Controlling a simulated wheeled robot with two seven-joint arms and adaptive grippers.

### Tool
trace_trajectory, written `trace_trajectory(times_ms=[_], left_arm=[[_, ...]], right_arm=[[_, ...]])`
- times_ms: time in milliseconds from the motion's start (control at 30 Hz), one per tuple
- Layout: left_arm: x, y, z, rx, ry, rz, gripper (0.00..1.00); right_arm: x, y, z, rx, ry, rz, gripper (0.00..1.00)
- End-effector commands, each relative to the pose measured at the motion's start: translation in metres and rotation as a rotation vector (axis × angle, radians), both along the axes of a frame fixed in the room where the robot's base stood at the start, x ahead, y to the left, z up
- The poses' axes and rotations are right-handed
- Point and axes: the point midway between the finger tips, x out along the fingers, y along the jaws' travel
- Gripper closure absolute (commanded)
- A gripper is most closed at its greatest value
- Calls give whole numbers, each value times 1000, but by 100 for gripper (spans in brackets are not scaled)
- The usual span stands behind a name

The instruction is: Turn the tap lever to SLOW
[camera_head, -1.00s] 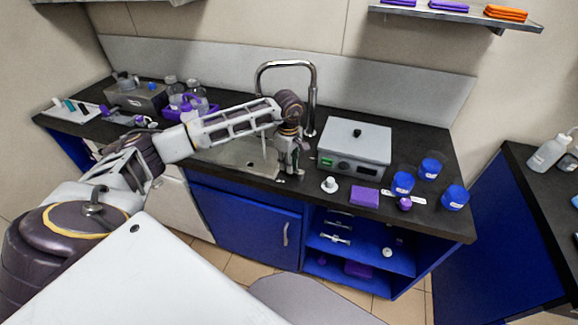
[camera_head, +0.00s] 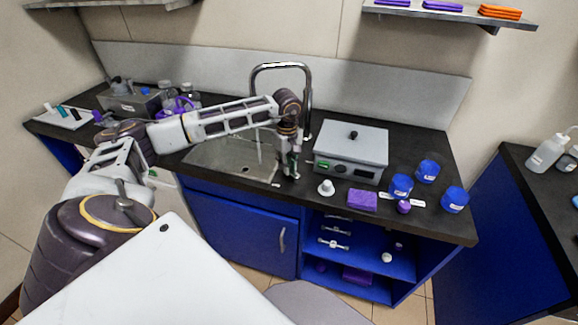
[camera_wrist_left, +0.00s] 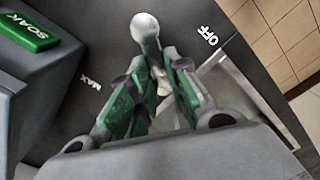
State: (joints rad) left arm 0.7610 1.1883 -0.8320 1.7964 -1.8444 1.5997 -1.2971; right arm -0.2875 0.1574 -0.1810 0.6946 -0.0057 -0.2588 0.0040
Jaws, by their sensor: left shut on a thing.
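The tap lever (camera_wrist_left: 145,30) shows in the left wrist view as a pale stem with a round knob. My left gripper (camera_wrist_left: 158,85) is shut on the lever, with its green pads on either side of the stem. In the head view my left gripper (camera_head: 290,172) points down at the counter, between the sink and the grey box, and hides the lever. On the counter a white OFF label (camera_wrist_left: 207,36) lies right of the knob and a MAX label (camera_wrist_left: 90,82) lies to the left. The SLOW mark cannot be made out. My right gripper is out of view.
The tall tap spout (camera_head: 282,67) curves behind my left wrist, over the sink (camera_head: 228,160). A thin pale streak shows below it. The grey box (camera_head: 350,148) stands close on the right. A white knobbed piece (camera_head: 326,188) and several blue-lidded jars (camera_head: 401,185) stand nearby.

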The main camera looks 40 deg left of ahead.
Motion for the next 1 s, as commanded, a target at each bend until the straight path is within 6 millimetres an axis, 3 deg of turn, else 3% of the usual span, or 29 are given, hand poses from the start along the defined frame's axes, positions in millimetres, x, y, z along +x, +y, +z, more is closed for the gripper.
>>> trace_trajectory(times_ms=[400, 600, 633, 800, 1000], left_arm=[[2, 0, 1, 1, -2, -30, 100], [2, 0, 1, 1, -2, -29, 100], [2, 0, 1, 1, -2, -29, 81], [2, 0, 1, 2, -1, -29, 61], [2, 0, 0, 1, 0, -30, 61]], right_arm=[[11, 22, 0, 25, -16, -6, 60], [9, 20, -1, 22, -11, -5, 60], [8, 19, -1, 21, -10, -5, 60], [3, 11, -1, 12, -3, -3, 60], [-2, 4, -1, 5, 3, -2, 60]])
